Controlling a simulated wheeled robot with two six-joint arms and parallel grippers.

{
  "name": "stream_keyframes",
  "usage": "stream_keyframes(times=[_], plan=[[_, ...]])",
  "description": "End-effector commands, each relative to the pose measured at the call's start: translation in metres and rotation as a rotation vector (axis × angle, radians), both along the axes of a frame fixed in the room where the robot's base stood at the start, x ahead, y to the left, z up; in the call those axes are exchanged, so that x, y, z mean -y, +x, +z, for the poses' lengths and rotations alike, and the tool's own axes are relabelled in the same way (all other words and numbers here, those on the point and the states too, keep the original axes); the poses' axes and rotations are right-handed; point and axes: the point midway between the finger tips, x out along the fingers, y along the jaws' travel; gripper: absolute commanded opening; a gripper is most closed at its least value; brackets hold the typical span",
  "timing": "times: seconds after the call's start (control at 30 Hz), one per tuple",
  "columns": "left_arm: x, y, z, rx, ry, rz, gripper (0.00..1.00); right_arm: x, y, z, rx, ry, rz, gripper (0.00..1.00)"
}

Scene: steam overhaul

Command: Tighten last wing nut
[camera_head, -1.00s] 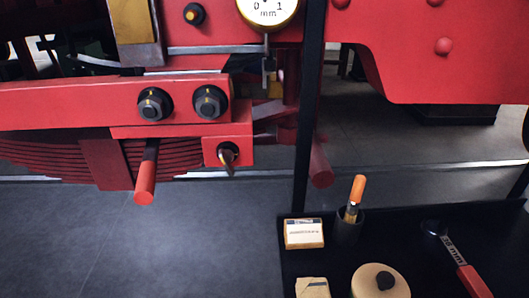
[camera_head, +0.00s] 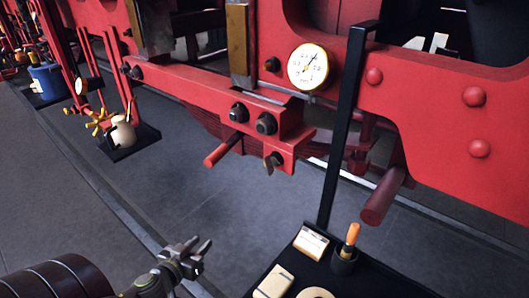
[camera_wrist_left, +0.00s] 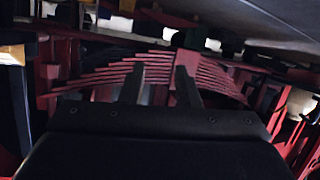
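A small wing nut (camera_head: 273,162) with a dark and brassy look sits on the end block of the red beam (camera_head: 200,92) in the head view. Two large dark hex nuts, one left (camera_head: 239,112) and one right (camera_head: 266,123), sit above it. My left gripper (camera_head: 203,250) is low in the head view, below and left of the wing nut and well apart from it. In the left wrist view its two fingers (camera_wrist_left: 160,85) stand apart with nothing between them, in front of a red leaf spring (camera_wrist_left: 102,77). My right gripper is not in view.
A red rod (camera_head: 222,150) sticks out left of the wing nut. A black post (camera_head: 343,130) rises from a black tray (camera_head: 385,283) with a box (camera_head: 311,242) and an orange-handled tool (camera_head: 352,234). A dial gauge (camera_head: 308,66) is above. The floor between is clear.

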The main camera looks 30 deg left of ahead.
Motion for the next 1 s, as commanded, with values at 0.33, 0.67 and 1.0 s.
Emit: stream_keyframes(times=[0.33, 0.67, 1.0], plan=[[0.078, 0.002, 0.2, 0.302, -0.173, -0.201, 0.29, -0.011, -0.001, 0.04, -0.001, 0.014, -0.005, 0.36], [0.092, 0.004, 0.227, 0.34, -0.214, -0.234, 0.29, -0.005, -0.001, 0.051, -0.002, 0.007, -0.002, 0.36], [0.094, 0.03, 0.228, 0.344, -0.216, -0.235, 0.29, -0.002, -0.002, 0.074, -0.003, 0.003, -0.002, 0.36]])
